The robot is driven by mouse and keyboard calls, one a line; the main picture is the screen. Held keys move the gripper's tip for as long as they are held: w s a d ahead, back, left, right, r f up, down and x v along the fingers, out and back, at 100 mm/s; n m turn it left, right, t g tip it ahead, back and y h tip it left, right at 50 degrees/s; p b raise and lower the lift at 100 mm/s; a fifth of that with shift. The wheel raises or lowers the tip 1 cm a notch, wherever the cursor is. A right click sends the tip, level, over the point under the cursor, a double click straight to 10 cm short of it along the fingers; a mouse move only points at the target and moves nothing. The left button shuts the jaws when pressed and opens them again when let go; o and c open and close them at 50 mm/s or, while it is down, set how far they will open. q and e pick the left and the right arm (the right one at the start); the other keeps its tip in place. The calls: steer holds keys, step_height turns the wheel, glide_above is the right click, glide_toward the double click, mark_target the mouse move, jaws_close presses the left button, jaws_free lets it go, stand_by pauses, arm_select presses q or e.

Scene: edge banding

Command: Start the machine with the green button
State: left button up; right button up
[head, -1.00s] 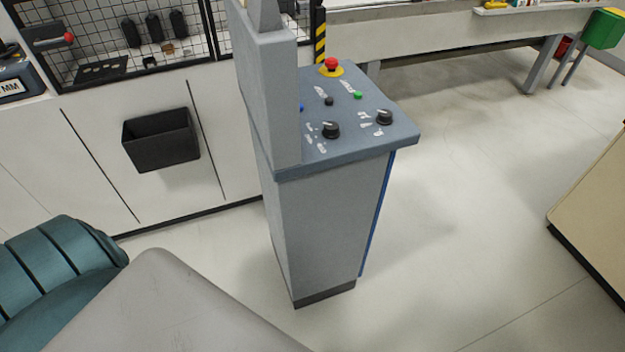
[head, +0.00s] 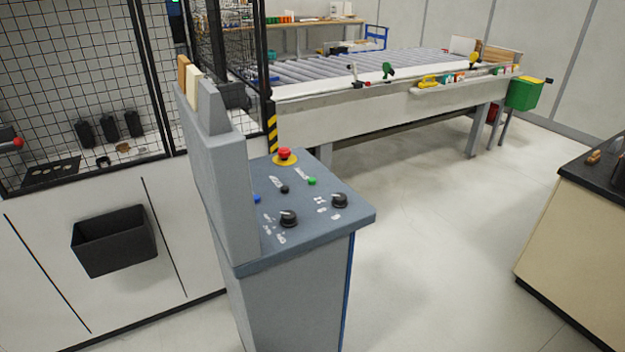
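The green button (head: 312,181) sits on the sloped top of a grey control console (head: 325,222) in the middle of the head view. A red emergency stop (head: 284,154) on a yellow base is behind it. A black button (head: 285,189) and a partly hidden blue button (head: 257,199) lie to its left. Two black rotary knobs, one on the left (head: 288,218) and one on the right (head: 340,200), are nearer the front edge. Neither of my grippers shows in the head view.
A grey upright panel (head: 215,165) stands along the console's left side. A black bin (head: 114,241) hangs on the white cabinet at left. A roller table (head: 350,110) stands behind. A beige cabinet (head: 575,240) is at right. The floor right of the console is clear.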

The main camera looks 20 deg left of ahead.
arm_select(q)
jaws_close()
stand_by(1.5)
